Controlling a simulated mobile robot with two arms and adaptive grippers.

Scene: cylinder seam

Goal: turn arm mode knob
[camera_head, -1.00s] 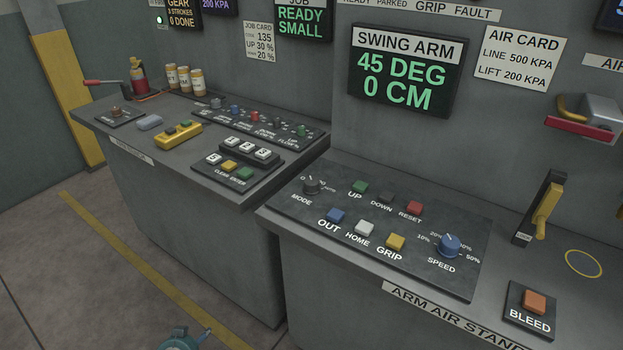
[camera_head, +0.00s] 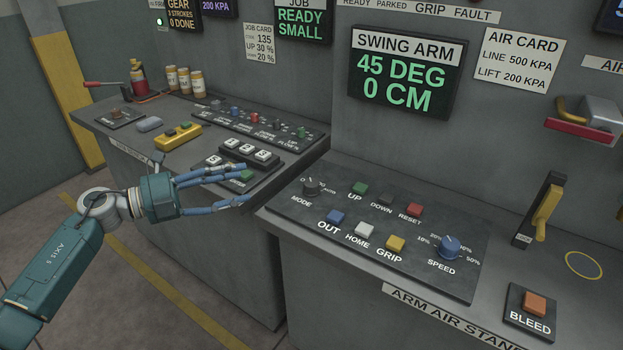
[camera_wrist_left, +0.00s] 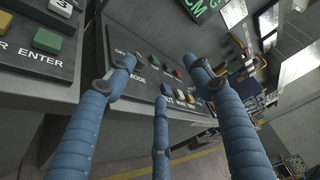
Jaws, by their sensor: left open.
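The mode knob (camera_head: 312,186) is a dark round knob at the left end of the swing arm panel (camera_head: 460,285), above the word MODE. My left gripper (camera_head: 245,184) is open and empty, with its blue fingers spread. It is left of the mode knob and apart from it, in front of the keypad. In the left wrist view the fingers (camera_wrist_left: 160,85) point toward the same panel (camera_wrist_left: 125,45). My right gripper is not in view.
The panel also has an OUT button (camera_head: 335,216), an UP button (camera_head: 360,187) and a blue speed knob (camera_head: 449,245). A keypad (camera_head: 252,150) sits on the left bench. The swing arm display (camera_head: 405,75) reads 45 DEG, 0 CM. A yellow-handled lever (camera_head: 547,212) stands at right.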

